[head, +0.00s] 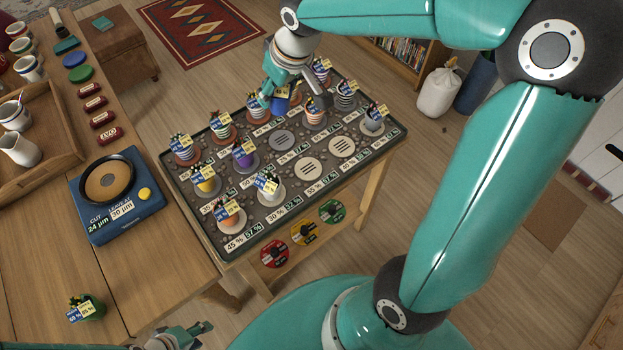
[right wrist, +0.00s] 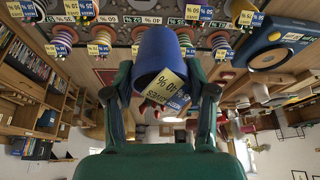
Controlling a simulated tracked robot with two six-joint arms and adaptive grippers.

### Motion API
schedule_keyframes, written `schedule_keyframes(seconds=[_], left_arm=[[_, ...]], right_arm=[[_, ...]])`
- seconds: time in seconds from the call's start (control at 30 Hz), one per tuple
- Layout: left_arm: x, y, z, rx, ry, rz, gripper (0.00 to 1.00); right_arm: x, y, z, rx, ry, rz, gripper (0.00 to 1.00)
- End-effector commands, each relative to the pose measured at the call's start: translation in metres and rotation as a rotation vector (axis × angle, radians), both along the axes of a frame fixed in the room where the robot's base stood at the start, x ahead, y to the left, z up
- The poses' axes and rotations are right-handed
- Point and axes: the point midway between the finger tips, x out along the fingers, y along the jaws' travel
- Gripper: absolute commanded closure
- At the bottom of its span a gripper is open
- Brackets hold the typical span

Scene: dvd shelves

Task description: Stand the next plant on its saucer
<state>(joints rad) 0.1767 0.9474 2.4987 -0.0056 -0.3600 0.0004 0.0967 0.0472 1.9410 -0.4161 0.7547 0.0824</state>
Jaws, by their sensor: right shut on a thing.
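My right gripper (head: 290,97) is shut on a blue plant pot (head: 281,104) over the far part of the plant tray (head: 183,205). In the right wrist view the blue pot (right wrist: 167,52) sits between both fingers, tilted in the picture, with a yellow and blue label; its underside and saucer contact cannot be made out. Empty saucers show on the tray: a grey one (head: 281,139) and two pale ones (head: 308,169) (head: 342,146). A green potted plant (head: 91,308) stands on the wooden table. My left gripper (head: 183,337) is partly cut off at the bottom edge.
Several potted plants stand on the tray around the right gripper, including a purple pot (head: 245,158) and a white pot (head: 269,189). A blue scale (head: 117,195) and a wooden crate (head: 60,135) occupy the table at left.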

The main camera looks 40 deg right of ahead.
Motion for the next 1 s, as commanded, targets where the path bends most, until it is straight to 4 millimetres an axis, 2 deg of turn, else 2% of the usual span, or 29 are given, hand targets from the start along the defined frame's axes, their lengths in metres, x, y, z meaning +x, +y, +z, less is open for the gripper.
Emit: schedule_keyframes(seconds=[0.03, 0.1, 0.3, 0.43, 0.57, 0.8, 1.0], left_arm=[[0.000, 0.000, -0.028, 0.000, 0.000, 0.000, 0.60], [0.000, 0.000, -0.041, 0.000, 0.000, 0.000, 0.60], [0.000, 0.000, -0.060, 0.000, -0.001, 0.000, 0.60], [0.000, 0.000, -0.062, 0.000, -0.001, 0.000, 0.60], [0.000, 0.000, -0.065, 0.000, -0.001, 0.000, 0.60], [0.000, 0.000, -0.072, 0.000, -0.001, 0.000, 0.60], [0.000, 0.000, -0.076, 0.000, -0.001, 0.000, 0.60]], right_arm=[[-0.012, -0.010, -0.011, 0.000, -0.010, 0.004, 0.86], [-0.027, -0.017, -0.008, -0.001, -0.009, 0.028, 0.86], [-0.053, -0.025, -0.002, -0.002, -0.004, 0.080, 0.86], [-0.057, -0.026, -0.012, -0.002, 0.002, 0.090, 0.86], [-0.058, -0.025, -0.040, -0.001, 0.006, 0.089, 0.86], [-0.058, -0.025, -0.105, 0.000, 0.006, 0.089, 0.86], [-0.057, -0.025, -0.144, 0.000, 0.003, 0.089, 0.86]])
